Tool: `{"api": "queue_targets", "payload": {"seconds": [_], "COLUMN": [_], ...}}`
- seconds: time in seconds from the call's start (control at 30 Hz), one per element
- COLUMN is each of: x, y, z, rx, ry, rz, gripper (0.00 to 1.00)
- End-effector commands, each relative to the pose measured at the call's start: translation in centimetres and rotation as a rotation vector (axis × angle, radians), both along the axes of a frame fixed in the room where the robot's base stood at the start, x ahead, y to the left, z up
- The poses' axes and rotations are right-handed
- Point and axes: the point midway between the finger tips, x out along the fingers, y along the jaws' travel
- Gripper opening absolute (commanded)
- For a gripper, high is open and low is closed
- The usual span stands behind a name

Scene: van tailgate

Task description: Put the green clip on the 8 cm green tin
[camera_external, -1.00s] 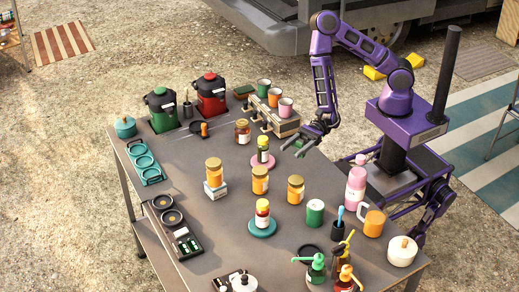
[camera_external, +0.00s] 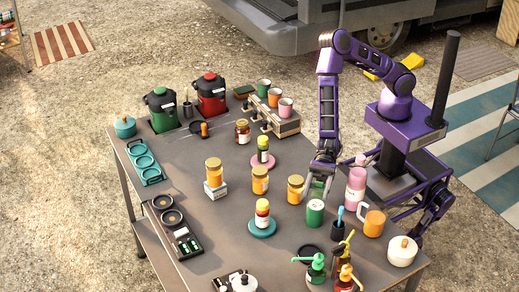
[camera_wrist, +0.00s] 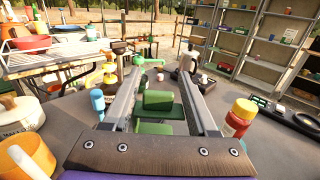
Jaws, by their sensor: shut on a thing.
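The green tin (camera_external: 315,213) stands upright on the table, right of the middle, with a pale label on its side. My gripper (camera_external: 318,192) points down just above and behind the tin. It is shut on the green clip (camera_wrist: 158,100), which shows between the two fingers (camera_wrist: 163,78) in the wrist view. In the external view the clip is mostly hidden by the fingers. I cannot tell whether the clip touches the tin. The tin is not clearly told apart from the clip in the wrist view.
An amber jar with a yellow lid (camera_external: 295,189) stands close left of the tin. A pink bottle (camera_external: 355,188) and an orange mug (camera_external: 373,222) stand to the right. A cup with a blue-handled tool (camera_external: 338,229) and pump bottles (camera_external: 316,269) stand in front.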

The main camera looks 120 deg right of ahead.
Motion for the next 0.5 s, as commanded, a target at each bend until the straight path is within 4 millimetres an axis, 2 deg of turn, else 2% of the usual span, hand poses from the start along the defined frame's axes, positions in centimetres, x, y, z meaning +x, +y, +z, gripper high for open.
{"api": "queue_targets", "payload": {"seconds": [0.13,0.3,0.5], "x": [0.0,0.0,0.0], "y": [0.0,0.0,0.0], "z": [-1.2,-3.7,-4.0], "rx": [-0.001,0.000,-0.001], "ry": [0.001,0.001,-0.002], "rz": [0.000,0.000,0.000], "gripper": [0.07,0.07,0.07]}}
